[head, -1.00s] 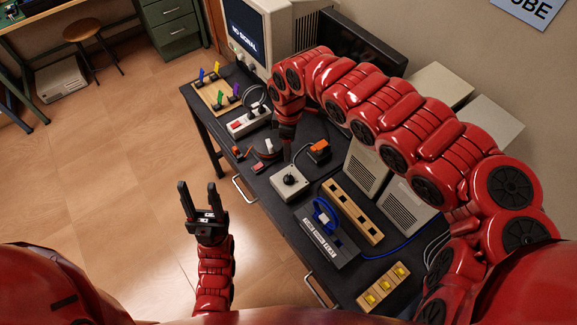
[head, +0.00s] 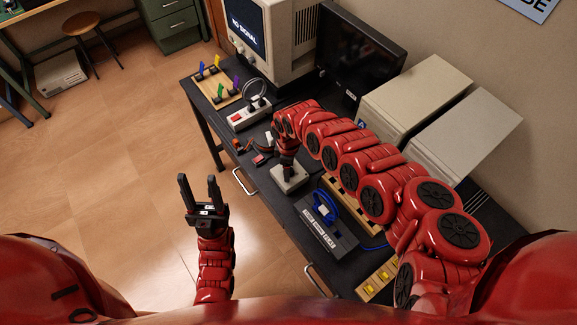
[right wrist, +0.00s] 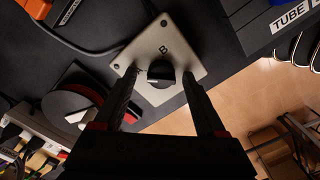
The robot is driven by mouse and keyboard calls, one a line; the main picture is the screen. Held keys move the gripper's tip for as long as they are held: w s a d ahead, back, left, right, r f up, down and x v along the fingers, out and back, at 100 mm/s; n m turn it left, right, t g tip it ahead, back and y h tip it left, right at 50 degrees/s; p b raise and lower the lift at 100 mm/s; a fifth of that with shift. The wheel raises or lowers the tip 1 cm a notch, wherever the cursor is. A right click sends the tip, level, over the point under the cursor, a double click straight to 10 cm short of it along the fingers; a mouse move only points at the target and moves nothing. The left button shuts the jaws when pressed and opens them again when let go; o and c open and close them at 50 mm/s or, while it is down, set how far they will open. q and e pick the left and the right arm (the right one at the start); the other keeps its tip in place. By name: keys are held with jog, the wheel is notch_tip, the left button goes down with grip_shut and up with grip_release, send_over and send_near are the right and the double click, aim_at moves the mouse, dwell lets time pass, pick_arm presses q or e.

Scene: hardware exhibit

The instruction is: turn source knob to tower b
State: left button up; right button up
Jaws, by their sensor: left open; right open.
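The source knob is a black round knob (right wrist: 161,72) on a light grey square plate (right wrist: 175,55) with a letter B printed beside it, in the right wrist view. In the head view its grey box (head: 290,180) sits on the dark table, and the knob is hidden behind my right gripper (head: 288,165). My right gripper is open, its two fingers one on each side of the knob in the right wrist view (right wrist: 160,82); I cannot tell whether they touch it. My left gripper (head: 200,190) is open and empty above the floor, left of the table.
Two beige towers (head: 414,92) stand at the right back. A CRT monitor (head: 247,28) reads NO SIGNAL, beside a dark flat screen (head: 358,58). A power strip (head: 248,115), a coloured-lever board (head: 217,84) and a console with blue cable (head: 325,228) surround the box.

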jog(key=shift+s, duration=0.1)
jog(key=shift+c, duration=0.2)
grip_shut()
